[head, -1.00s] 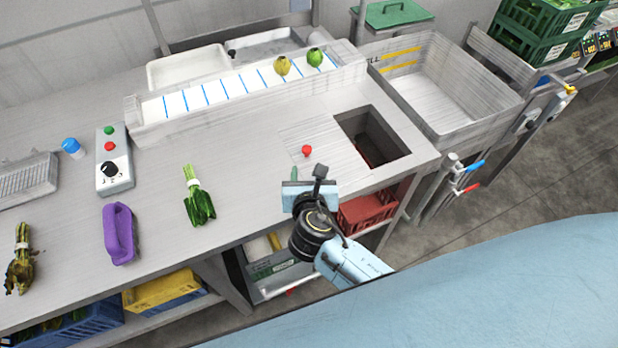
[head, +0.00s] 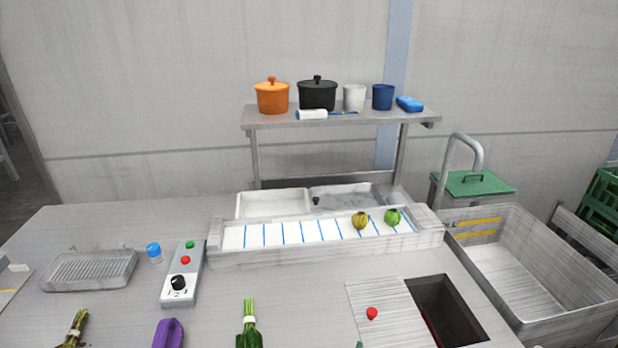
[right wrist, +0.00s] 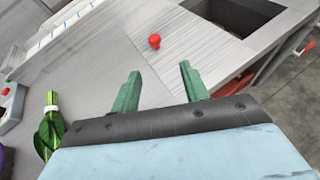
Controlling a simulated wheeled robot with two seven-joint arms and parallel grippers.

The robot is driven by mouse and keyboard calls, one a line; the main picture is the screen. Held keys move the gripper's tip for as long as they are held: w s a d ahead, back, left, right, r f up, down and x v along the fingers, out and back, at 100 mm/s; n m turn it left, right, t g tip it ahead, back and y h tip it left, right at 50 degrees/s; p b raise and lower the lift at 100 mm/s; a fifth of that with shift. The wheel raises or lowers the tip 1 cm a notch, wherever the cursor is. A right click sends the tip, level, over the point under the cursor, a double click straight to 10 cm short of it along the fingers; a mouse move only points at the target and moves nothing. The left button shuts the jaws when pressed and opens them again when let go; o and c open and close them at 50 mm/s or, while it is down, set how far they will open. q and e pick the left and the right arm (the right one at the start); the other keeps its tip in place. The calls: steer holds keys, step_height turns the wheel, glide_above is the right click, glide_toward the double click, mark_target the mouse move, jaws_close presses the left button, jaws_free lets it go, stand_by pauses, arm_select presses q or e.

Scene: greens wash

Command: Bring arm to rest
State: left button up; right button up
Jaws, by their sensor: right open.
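My right gripper (right wrist: 160,92) shows in the right wrist view with its two green fingers apart and nothing between them. It is over the front part of the steel counter (right wrist: 110,75). A small red round thing (right wrist: 154,41) lies on the ribbed board beyond the fingertips, apart from them; it also shows in the head view (head: 372,313). In the head view the right arm is out of the picture, except perhaps a small green tip at the bottom edge. My left gripper is in neither view.
A lane-marked trough (head: 300,233) holds two round vegetables. A square opening (head: 447,310) and a sink (head: 525,270) are at right.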

steer(key=s+d+m+g+y, duration=0.2)
steer(key=s+d+m+g, duration=0.25)
steer(key=s+m, duration=0.8)
steer(key=s+d+m+g+y, duration=0.25)
steer(key=s+m+g, duration=0.35)
steer(key=m, duration=1.1)
step_height(320, 180, down, 28)
steer(key=s+b, duration=0.3)
steer(key=b, duration=0.1)
steer(key=s+d+f+b, duration=0.2)
steer(key=s+d+f, duration=0.1)
steer(key=s+f, duration=1.2)
step_height(320, 180, down, 2)
steer(key=shift+s+f+n+g+b, duration=0.15)
steer(key=shift+s+n+g+b, duration=0.2)
steer(key=shift+s+g+b, duration=0.1)
